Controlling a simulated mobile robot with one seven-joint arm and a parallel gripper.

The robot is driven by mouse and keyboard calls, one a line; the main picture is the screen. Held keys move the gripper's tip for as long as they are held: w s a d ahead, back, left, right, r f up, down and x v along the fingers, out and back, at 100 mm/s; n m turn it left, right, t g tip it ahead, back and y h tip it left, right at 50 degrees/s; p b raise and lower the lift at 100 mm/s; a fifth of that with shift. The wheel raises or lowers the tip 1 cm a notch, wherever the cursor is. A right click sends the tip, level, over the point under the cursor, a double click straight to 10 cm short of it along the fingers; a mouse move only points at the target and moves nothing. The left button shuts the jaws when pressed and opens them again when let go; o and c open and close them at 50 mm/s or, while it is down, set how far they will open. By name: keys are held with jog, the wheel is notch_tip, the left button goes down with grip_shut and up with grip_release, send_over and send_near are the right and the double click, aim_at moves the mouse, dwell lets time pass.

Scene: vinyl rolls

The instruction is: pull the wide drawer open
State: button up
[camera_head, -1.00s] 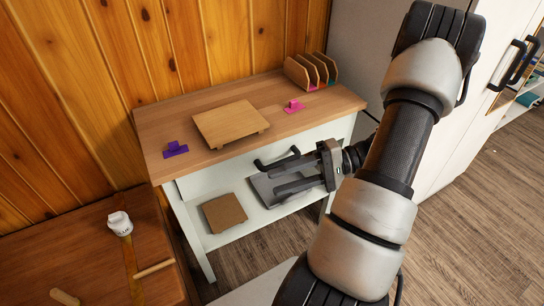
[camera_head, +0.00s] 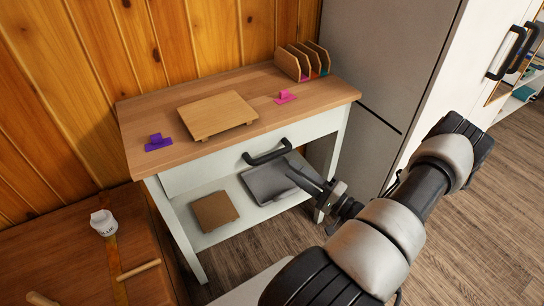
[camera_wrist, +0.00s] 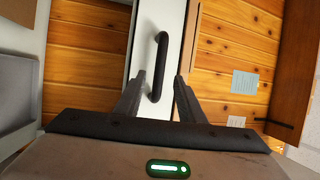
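The wide drawer (camera_head: 205,173) is the white front under the wooden top of a small white table. It looks shut. Its black bar handle (camera_head: 268,154) is in plain view, and it also shows in the wrist view (camera_wrist: 160,62). My gripper (camera_head: 296,170) is just right of and below the handle in the head view, fingers pointing toward the drawer. In the wrist view my gripper (camera_wrist: 159,82) has its two fingers spread apart, with the handle showing between and beyond the tips. It holds nothing. Whether a finger touches the handle I cannot tell.
On the tabletop (camera_head: 150,115) are a wooden board (camera_head: 217,113), a purple holder (camera_head: 158,142), a pink holder (camera_head: 285,97) and a wooden rack (camera_head: 301,62). The lower shelf bears a grey tray (camera_head: 266,183) and a brown board (camera_head: 214,211). A brown table (camera_head: 60,255) stands at left, a grey cabinet (camera_head: 370,70) at right.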

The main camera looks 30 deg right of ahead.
aim_at(272, 156)
jog(key=x, duration=0.9)
jog(key=shift+w+a+b, duration=0.1)
jog(key=shift+w+b, duration=0.15)
jog(key=shift+b, duration=0.05)
grip_shut()
